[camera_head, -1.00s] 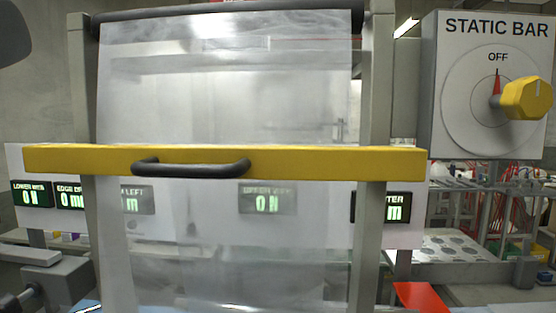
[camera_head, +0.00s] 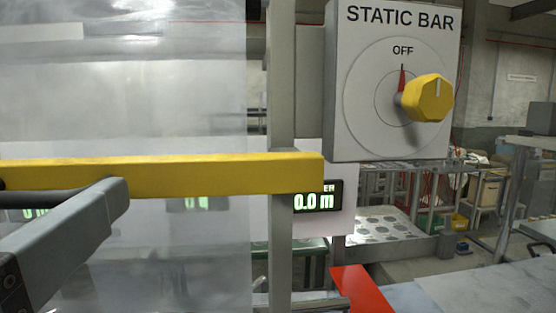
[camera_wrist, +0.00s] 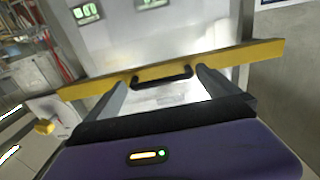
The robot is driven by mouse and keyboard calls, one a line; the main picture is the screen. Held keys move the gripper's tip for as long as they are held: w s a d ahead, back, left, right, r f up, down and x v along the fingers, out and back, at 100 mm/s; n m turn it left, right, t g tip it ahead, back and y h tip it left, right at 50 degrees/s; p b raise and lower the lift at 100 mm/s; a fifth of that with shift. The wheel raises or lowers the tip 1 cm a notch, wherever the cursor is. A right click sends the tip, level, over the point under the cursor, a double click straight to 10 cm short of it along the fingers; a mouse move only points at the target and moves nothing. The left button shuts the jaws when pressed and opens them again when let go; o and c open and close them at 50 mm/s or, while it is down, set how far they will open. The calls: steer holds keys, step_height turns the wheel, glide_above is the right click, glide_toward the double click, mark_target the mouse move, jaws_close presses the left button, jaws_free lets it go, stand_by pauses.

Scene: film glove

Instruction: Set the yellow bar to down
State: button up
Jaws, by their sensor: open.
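The yellow bar (camera_head: 180,175) runs level across a clear film sheet, in front of grey posts. It also spans the wrist view (camera_wrist: 230,60), tilted there. Its black handle (camera_head: 40,199) shows at the left edge of the head view, partly hidden by a grey finger of mine. In the wrist view the handle (camera_wrist: 162,78) appears between the two spread fingers of my gripper (camera_wrist: 163,84). My gripper is open, with nothing held. I cannot tell whether a finger touches the handle or bar.
A grey STATIC BAR box (camera_head: 350,100) with a yellow knob (camera_head: 430,97) at OFF stands right of the bar. A display (camera_head: 318,199) reads 0.0 m beneath the bar's right end. A red flap (camera_head: 362,290) lies lower right.

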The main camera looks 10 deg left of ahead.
steer(key=shift+x, duration=0.75)
steer(key=c, duration=1.8)
step_height(320, 180, down, 11)
steer(key=b, duration=0.8)
steer(key=shift+d+r, duration=0.1)
steer(key=shift+r, duration=0.1)
steer(key=o, duration=1.8)
steer(key=b+v, duration=0.1)
steer(key=v, duration=0.6)
steer(key=shift+s, duration=0.4)
